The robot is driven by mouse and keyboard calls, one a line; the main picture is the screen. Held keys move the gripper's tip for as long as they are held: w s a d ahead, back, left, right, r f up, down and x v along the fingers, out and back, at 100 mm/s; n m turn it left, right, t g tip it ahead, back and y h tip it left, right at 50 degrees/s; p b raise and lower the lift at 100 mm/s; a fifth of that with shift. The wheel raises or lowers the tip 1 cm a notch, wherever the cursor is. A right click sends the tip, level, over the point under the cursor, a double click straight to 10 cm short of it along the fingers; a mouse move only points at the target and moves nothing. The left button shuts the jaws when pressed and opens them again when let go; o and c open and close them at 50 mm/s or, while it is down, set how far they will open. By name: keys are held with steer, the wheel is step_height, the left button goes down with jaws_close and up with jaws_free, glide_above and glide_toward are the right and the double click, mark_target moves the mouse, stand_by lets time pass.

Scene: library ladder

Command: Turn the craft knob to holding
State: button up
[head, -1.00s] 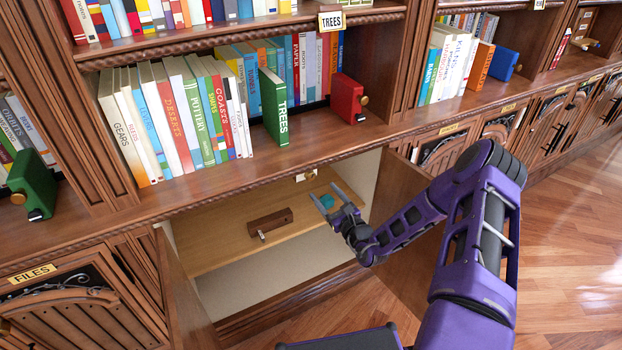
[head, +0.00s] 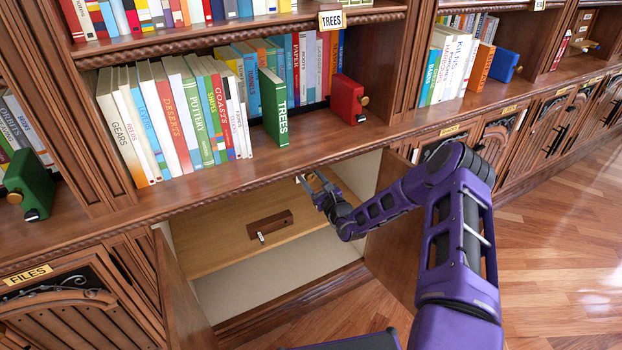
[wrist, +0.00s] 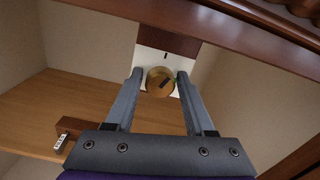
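The craft knob (wrist: 161,82) is a round brass knob with a dark mark slanting toward the upper right. It sits on a white plate (wrist: 151,61) on the cabinet's back wall, with a dark tick above it. In the wrist view my gripper (wrist: 160,77) has one finger on each side of the knob, very close to its edges. I cannot tell whether the fingers press on it. In the head view my gripper (head: 312,186) reaches into the open cabinet, and the knob is too small and hidden to make out.
A dark wooden block with a small light-coloured end piece (head: 270,225) lies on the cabinet shelf (head: 222,222), left of my gripper. The open right door (head: 388,250) stands beside my arm. The counter edge and books (head: 180,117) are above.

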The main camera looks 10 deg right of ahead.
jaws_close()
steer(key=m+p, duration=0.1)
steer(key=m, duration=0.3)
steer(key=m+p, duration=0.1)
steer(key=m, duration=0.3)
steer(key=shift+m+p, duration=0.3)
steer(key=m, duration=0.4)
steer(key=shift+p, duration=0.4)
steer(key=m, duration=0.4)
steer(key=shift+m, duration=0.3)
steer(key=shift+f, duration=0.1)
